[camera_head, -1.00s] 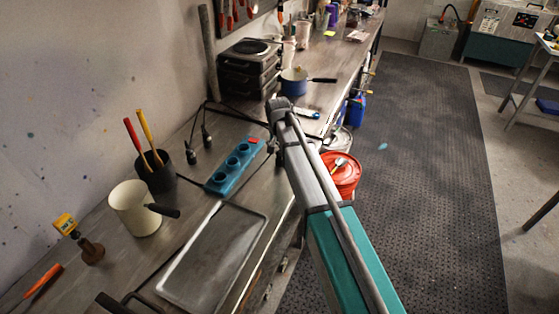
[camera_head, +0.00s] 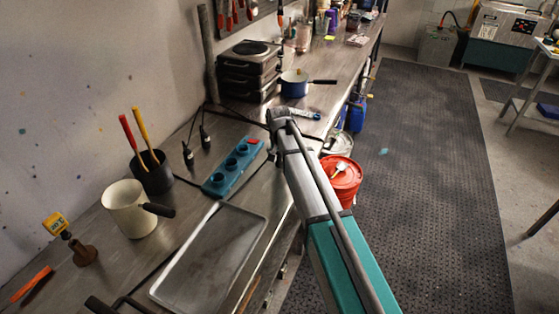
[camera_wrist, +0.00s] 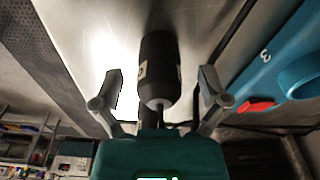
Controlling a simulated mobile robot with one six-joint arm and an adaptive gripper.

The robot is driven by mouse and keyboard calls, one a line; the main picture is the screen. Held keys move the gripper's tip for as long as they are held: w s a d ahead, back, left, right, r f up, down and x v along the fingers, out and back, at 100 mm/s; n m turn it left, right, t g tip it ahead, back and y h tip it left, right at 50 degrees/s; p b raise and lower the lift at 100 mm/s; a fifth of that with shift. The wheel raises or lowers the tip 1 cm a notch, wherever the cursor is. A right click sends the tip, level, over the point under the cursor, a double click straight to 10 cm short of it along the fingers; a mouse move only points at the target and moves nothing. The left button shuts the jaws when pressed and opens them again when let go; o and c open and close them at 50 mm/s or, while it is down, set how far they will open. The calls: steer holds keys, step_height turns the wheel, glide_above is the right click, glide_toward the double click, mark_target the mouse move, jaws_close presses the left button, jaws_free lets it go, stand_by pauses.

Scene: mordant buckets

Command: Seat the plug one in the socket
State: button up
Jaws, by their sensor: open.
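The teal power strip (camera_head: 233,168) lies on the metal bench, with round sockets and a red switch at its far end. Two black plugs, a nearer one (camera_head: 188,155) and a farther one (camera_head: 205,137), stand to its left. In the wrist view a black cylindrical plug (camera_wrist: 158,58) with a pale mark lies between the fingers of my gripper (camera_wrist: 162,85). Both fingers are spread, with a gap on each side of it. The strip's socket marked 3 (camera_wrist: 300,76) shows at right. I cannot read the plug's mark. In the head view my arm mostly hides the gripper.
A metal tray (camera_head: 212,258), a cream mug (camera_head: 124,210) and a black cup (camera_head: 152,180) of tools stand near the strip. A hot plate (camera_head: 250,68) and a blue pot (camera_head: 294,88) are farther back. A red bucket (camera_head: 341,180) stands beside the bench. Cables run along the bench.

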steer(key=c, duration=1.3)
steer(key=shift+r, duration=0.15)
step_height(320, 180, up, 3)
steer(key=p, duration=0.3)
steer(key=s+d+r+p, duration=0.6)
steer(key=d, duration=0.1)
steer(key=s+d+r+p, duration=0.3)
steer(key=p, duration=0.1)
steer(key=shift+d+r, duration=0.35)
